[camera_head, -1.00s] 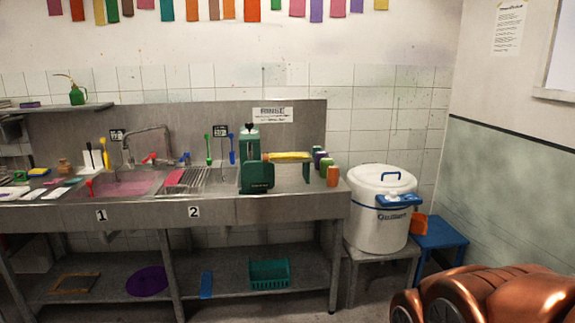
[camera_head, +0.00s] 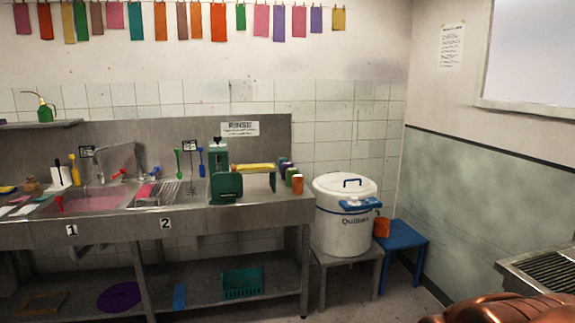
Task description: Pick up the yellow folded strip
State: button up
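A small yellow piece (camera_head: 8,189) lies at the far left end of the steel counter, cut by the picture edge; I cannot tell whether it is a folded strip. A long yellow piece (camera_head: 255,167) also shows at the green wringer-like machine (camera_head: 226,185) on the counter's right part. A flat yellow strip (camera_head: 339,19) hangs from the line at the top. I cannot tell which one is the named strip. My gripper is not in view; only a copper-coloured part of my arm shows at the bottom right.
The steel counter (camera_head: 250,213) has two sinks and a lower shelf. A white lidded pot (camera_head: 341,228) stands on a low stand to its right, beside a blue stool (camera_head: 403,240). A metal grated unit (camera_head: 545,268) is at the right edge. Some floor shows between.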

aim_at(254, 167)
jog(key=z, duration=0.55)
jog(key=i, duration=2.85)
jog(key=u, duration=1)
